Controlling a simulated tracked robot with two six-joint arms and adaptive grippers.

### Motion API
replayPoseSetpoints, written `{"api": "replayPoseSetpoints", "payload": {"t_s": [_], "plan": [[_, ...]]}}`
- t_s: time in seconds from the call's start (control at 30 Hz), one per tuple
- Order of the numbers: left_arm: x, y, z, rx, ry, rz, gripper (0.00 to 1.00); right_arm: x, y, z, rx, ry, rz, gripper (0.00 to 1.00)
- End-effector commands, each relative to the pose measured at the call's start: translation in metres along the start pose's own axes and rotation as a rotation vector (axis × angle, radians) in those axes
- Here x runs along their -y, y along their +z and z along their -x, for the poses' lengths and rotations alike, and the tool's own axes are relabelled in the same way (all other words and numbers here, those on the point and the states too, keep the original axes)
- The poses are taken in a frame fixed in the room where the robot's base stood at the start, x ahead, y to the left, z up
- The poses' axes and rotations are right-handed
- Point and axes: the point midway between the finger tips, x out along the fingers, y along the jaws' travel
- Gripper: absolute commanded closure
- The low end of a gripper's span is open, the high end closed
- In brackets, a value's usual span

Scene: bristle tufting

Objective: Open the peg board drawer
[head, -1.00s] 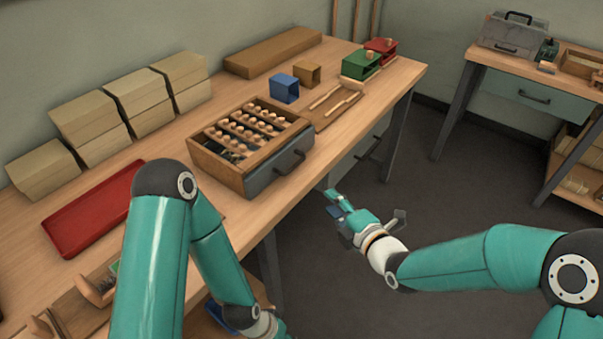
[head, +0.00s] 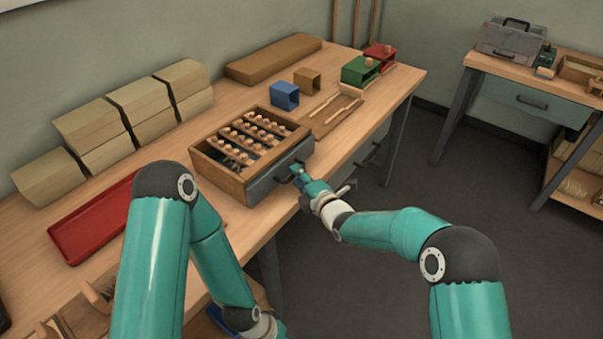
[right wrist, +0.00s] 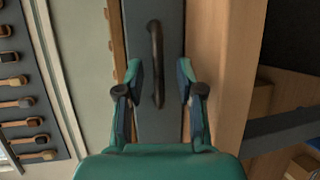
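The peg board (head: 206,163) is a wooden box on the workbench with rows of round-headed pegs. Its grey drawer front (head: 262,188) faces the bench's front edge and sits against the box. A dark bar handle (right wrist: 155,62) runs along the drawer front in the right wrist view. My right gripper (head: 298,172) is at the drawer front in the head view. In the right wrist view the right gripper (right wrist: 159,72) is open, with one finger on each side of the handle and gaps between.
A blue holder (head: 285,95) and a small tan tray (head: 333,114) with tools lie behind and right of the peg board. A red tray (head: 92,222) lies left of it. Pale stacked blocks (head: 85,125) line the wall. Open floor lies right of the bench.

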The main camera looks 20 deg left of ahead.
Motion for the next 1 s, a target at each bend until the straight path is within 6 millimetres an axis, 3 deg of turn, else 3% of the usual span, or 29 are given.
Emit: {"api": "replayPoseSetpoints", "payload": {"t_s": [0.2,0.53,0.57,0.77,1.0], "plan": [[-0.001,0.0,0.003,0.0,0.0,0.0,0.6,0.0,0.0,-0.016,0.0,0.0,0.001,0.63],[-0.001,0.0,0.003,0.0,0.0,0.0,0.6,0.001,0.001,-0.019,0.001,-0.001,0.0,0.63],[-0.001,0.0,0.003,0.0,0.0,0.0,0.6,0.0,0.001,-0.019,0.001,-0.001,0.0,0.64],[-0.001,0.0,0.003,0.0,0.0,0.0,0.6,0.0,0.001,-0.018,0.001,-0.001,0.0,0.98],[-0.001,0.0,0.003,0.0,0.0,0.0,0.6,0.001,0.001,-0.018,0.001,-0.003,-0.001,1.0]]}}
